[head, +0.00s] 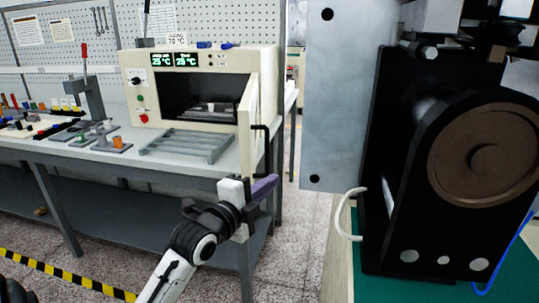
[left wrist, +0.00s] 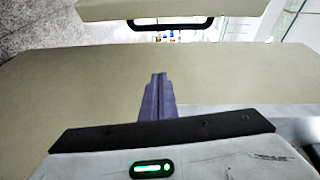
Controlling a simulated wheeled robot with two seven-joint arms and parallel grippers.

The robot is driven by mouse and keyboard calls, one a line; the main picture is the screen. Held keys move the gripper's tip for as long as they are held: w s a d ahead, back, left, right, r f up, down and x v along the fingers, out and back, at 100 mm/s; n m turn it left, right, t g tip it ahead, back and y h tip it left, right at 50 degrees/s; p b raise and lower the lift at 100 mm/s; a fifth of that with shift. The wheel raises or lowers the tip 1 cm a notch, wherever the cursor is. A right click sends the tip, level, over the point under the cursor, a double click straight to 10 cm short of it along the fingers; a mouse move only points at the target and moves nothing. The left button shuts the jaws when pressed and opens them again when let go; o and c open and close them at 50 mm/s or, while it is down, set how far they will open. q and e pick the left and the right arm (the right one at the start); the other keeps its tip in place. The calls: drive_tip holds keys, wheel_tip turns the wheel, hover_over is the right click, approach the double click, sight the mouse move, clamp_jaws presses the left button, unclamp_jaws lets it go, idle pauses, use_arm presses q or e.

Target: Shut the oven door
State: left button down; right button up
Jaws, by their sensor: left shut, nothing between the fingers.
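The cream oven (head: 140,92) stands on the grey workbench, with two green displays on its front. Its door (head: 246,118) is hinged at the right and stands wide open, with a black handle (head: 264,150) on its outer face. Inside the dark chamber a small light object (head: 211,107) sits on a shelf. My left gripper (head: 264,187) is shut and empty, below and in front of the door. In the left wrist view the closed fingers (left wrist: 158,97) point at a broad beige surface, and a black handle (left wrist: 170,24) shows beyond. I cannot tell whether they touch. My right gripper is not visible.
A grey rack (head: 186,146) lies on the workbench (head: 75,152) in front of the oven. A lever press (head: 94,95) and small parts stand to the left. A large black machine with a brown disc (head: 485,155) fills the right side. Floor shows between them.

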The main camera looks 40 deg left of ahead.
use_arm(q)
drive_tip(key=w+a+r+p, duration=0.1)
drive_tip(key=w+a, duration=0.2)
drive_tip(key=w, duration=0.1)
drive_tip(key=w+a+r+m+p, duration=0.1)
drive_tip(key=w+a+r, duration=0.1)
drive_tip(key=w+a, duration=0.2)
drive_tip(key=shift+r+t, duration=0.25)
drive_tip(key=shift+t, duration=0.05)
drive_tip(key=shift+s, duration=0.1)
